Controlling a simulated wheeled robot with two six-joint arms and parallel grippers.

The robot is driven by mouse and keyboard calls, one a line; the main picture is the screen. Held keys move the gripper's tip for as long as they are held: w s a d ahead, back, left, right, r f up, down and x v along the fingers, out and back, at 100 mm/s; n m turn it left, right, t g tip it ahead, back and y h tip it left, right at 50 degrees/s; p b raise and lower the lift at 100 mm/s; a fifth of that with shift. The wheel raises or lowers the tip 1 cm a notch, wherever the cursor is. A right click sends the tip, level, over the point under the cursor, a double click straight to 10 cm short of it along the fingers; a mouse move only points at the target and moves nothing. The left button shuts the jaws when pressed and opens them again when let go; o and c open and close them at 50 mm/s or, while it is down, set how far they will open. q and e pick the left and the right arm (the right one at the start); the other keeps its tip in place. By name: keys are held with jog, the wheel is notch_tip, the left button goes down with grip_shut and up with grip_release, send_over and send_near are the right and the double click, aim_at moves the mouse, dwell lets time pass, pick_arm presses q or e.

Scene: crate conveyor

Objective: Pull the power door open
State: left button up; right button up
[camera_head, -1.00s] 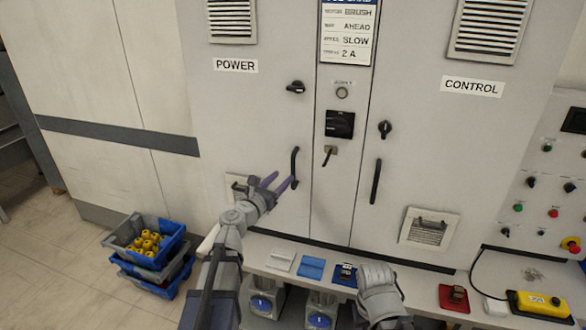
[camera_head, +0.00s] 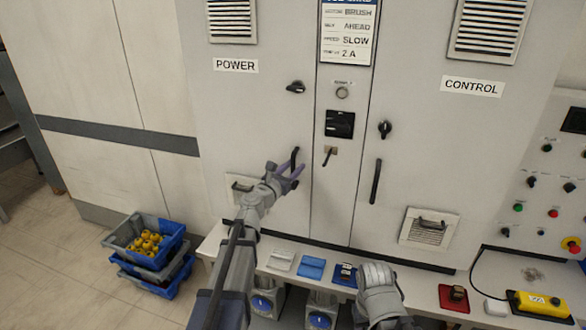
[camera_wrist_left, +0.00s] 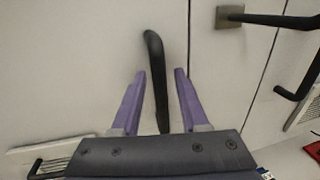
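The power door (camera_head: 250,120) is a grey cabinet door under the POWER label (camera_head: 236,66), and it looks closed. Its black vertical handle (camera_head: 295,158) is at the door's right side. My left gripper (camera_head: 290,172) is at the handle, with its purple fingers apart. In the left wrist view the handle (camera_wrist_left: 156,80) runs between the two open fingers (camera_wrist_left: 158,95), with a gap visible on each side. A black knob (camera_head: 296,87) sits on the door above the handle. My right gripper (camera_head: 378,295) is low near the bench, its fingers hidden.
A narrow bench (camera_head: 215,243) runs below the cabinet, with blue, white and red items on it. The control door's handle (camera_head: 375,181) is to the right. Stacked crates (camera_head: 122,236) stand on the floor at left. A vent (camera_head: 428,228) is low on the control door.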

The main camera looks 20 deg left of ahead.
pick_arm(q)
grip_shut()
dwell(1.2)
